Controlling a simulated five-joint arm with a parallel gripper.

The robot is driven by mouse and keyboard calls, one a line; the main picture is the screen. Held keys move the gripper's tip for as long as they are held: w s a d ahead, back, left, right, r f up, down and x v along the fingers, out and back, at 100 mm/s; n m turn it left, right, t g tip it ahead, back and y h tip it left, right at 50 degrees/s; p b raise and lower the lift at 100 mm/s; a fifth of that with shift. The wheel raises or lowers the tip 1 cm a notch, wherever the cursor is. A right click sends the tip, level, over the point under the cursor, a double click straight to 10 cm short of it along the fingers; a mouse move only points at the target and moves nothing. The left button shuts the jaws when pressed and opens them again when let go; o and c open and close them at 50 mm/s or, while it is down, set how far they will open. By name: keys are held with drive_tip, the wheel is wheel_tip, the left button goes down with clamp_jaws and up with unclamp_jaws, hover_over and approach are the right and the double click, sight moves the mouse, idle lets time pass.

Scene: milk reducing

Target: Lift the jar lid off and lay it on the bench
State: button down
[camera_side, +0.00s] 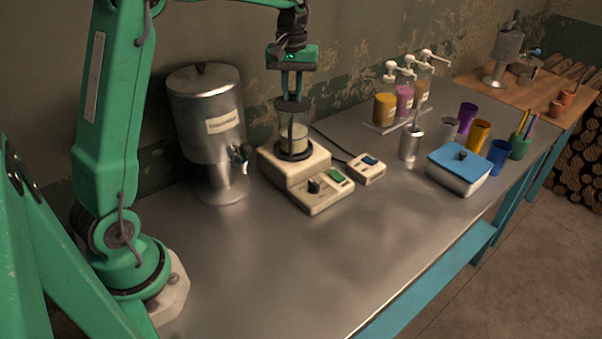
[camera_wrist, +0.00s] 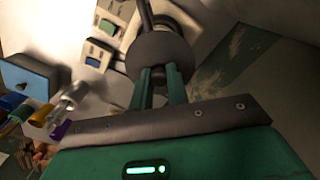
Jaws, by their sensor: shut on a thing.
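The glass jar (camera_side: 293,136) with pale contents stands upright on a cream mixer base (camera_side: 307,171), in a dark ring. The dark round lid (camera_side: 292,104) is at the jar's top; I cannot tell whether it rests on the rim or is slightly above it. My gripper (camera_side: 291,93) points straight down over the jar, its fingers closed at the lid's top. In the wrist view, the lid (camera_wrist: 158,48) shows as a grey-brown disc just past the fingertips, which are shut on its small knob (camera_wrist: 158,73). The lid hides most of the jar there.
A metal dispenser (camera_side: 208,125) stands close left. A small switch box (camera_side: 367,169) with a cable is right of the base. Pump bottles (camera_side: 403,97), a metal cup (camera_side: 411,142), a blue-lidded box (camera_side: 459,168) and coloured cups are farther right. The bench front (camera_side: 290,250) is clear.

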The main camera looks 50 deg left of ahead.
wheel_tip(320, 180, up, 3)
drive_tip(key=shift+f, duration=0.1)
drive_tip(key=s+d+r, duration=0.3)
drive_tip(key=d+r, duration=0.4)
drive_tip(key=d, duration=0.4)
drive_tip(key=shift+s+r, duration=0.1)
